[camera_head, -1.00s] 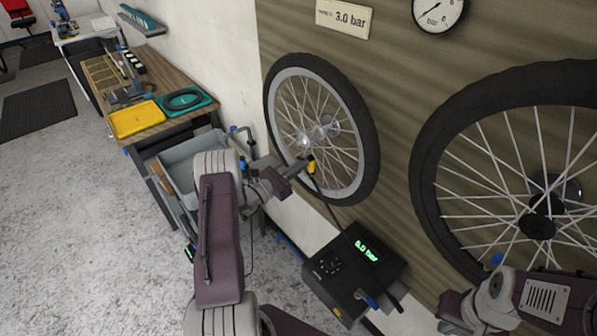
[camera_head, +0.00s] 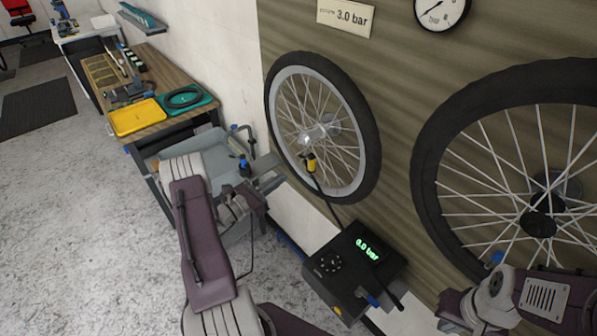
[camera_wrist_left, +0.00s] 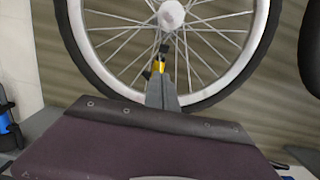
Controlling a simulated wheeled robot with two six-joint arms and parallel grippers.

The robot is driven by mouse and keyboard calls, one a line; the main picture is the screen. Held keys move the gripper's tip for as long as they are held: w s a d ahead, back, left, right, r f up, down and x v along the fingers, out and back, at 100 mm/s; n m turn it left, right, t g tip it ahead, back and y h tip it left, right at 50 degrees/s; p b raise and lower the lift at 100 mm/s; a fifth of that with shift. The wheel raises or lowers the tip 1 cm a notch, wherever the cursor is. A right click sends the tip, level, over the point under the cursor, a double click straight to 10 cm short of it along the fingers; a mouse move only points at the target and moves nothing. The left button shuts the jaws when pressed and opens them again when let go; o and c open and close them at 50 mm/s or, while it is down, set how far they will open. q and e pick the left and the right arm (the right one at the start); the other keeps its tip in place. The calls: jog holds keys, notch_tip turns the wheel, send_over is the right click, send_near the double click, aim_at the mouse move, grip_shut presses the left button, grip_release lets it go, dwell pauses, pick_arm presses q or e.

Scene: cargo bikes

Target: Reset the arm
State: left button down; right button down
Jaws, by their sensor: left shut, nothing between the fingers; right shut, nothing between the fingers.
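My left gripper (camera_head: 270,180) is shut and empty, in front of the left wheel (camera_head: 350,198) and over the grey tray's edge. Its closed fingers also show in the left wrist view (camera_wrist_left: 163,92). A yellow and black pump head (camera_head: 311,162) hangs at the left wheel's lower spokes, with its hose running down to the black pump box (camera_head: 335,275). In the head view it is apart from my left fingers; in the left wrist view it appears just beyond their tips. My right gripper (camera_head: 453,306) is low at the right, shut; its fingertips are hard to make out.
The box display reads 0.0 bar. A large wheel (camera_head: 432,190) hangs at the right. A grey tray (camera_head: 185,145) stands left of my left gripper, and a workbench (camera_head: 165,75) with a yellow tray (camera_head: 138,117) lies behind it.

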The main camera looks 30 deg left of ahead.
pick_arm(q)
jog(key=shift+d, duration=0.1)
dwell(0.3)
jog(key=s+d+f+m+g+h+b, duration=0.1)
jog(key=s+d+m+g+h, duration=0.2)
jog(key=d, duration=0.4)
jog(key=s+d+m+g+h, duration=0.1)
jog(key=s+d+m+g, duration=0.2)
jog(key=d+m+g, duration=0.25)
jog(key=s+d+f+m+g+h+b, duration=0.1)
jog(key=s+d+m+g+h, duration=0.15)
jog(key=d+m+g, duration=0.4)
jog(key=s+d+f+m+g+y+b, duration=0.1)
jog(key=s+d+f+m+g+y, duration=0.15)
jog(key=s, duration=0.35)
jog(key=s+d+f+m+g+y, duration=0.1)
jog(key=s+m+g+y, duration=0.1)
jog(key=s+m+y, duration=0.3)
jog(key=a+m+t+y, duration=0.1)
jog(key=m+y, duration=0.1)
jog(key=m, duration=0.1)
jog(key=a+m+t+y+b, duration=0.1)
jog(key=a+m+y, duration=0.1)
jog(key=m, duration=0.1)
jog(key=a+r+m+t+y, duration=0.1)
jog(key=a+m+y, duration=0.1)
jog(key=m, duration=0.1)
jog(key=shift+s+a, duration=0.1)
jog(key=shift+s, duration=0.25)
